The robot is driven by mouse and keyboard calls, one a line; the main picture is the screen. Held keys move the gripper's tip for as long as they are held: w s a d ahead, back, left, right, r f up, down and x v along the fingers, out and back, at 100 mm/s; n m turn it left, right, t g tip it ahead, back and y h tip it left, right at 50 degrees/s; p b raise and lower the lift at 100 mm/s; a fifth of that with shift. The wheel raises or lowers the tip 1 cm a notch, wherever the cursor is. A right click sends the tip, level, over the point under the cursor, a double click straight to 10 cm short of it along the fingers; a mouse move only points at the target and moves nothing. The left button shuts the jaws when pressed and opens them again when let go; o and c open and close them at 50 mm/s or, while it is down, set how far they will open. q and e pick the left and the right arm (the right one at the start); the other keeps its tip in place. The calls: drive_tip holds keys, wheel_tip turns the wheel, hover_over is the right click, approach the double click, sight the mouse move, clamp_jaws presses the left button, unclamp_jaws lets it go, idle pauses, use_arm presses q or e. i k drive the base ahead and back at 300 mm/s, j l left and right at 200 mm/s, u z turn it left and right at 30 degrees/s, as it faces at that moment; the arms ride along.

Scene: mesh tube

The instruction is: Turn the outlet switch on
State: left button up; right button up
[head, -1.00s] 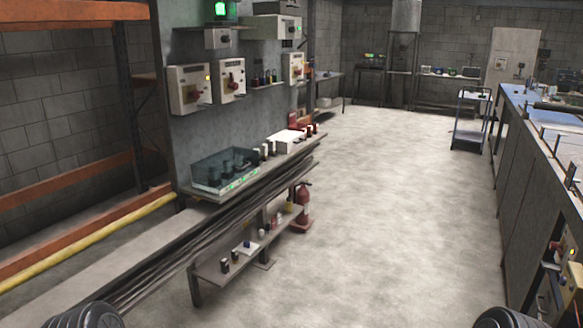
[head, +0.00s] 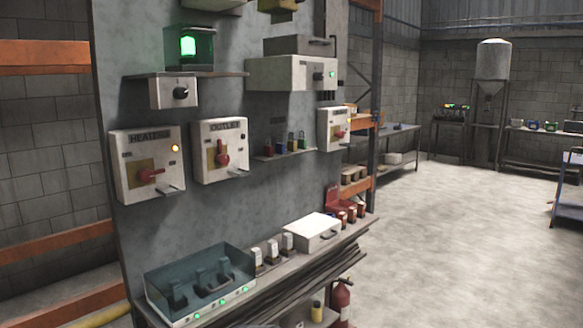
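The outlet switch box (head: 207,170) is a white box labelled OUTLET on the grey panel, left of the picture's middle. Its red rotary handle (head: 222,155) stands roughly upright on a yellow plate. No lit lamp is clear on its face. Neither of my grippers shows in the head view.
Below the boxes, a shelf carries a clear-covered tray (head: 195,290), several upright devices and a white case (head: 313,232). Several coloured padlocks (head: 284,145) sit right of the outlet box. A fire extinguisher (head: 341,298) stands below. Open floor (head: 460,230) lies to the right.

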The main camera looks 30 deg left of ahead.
sight(222, 159)
drive_tip(key=i+l+u, duration=0.2)
drive_tip(key=i+u, duration=0.25)
drive_tip(key=i, duration=0.3)
drive_tip(key=i+l+u, duration=0.5)
drive_tip(key=i, duration=0.2)
drive_tip(key=i+l+u, duration=0.45)
drive_tip(key=i+l, duration=0.15)
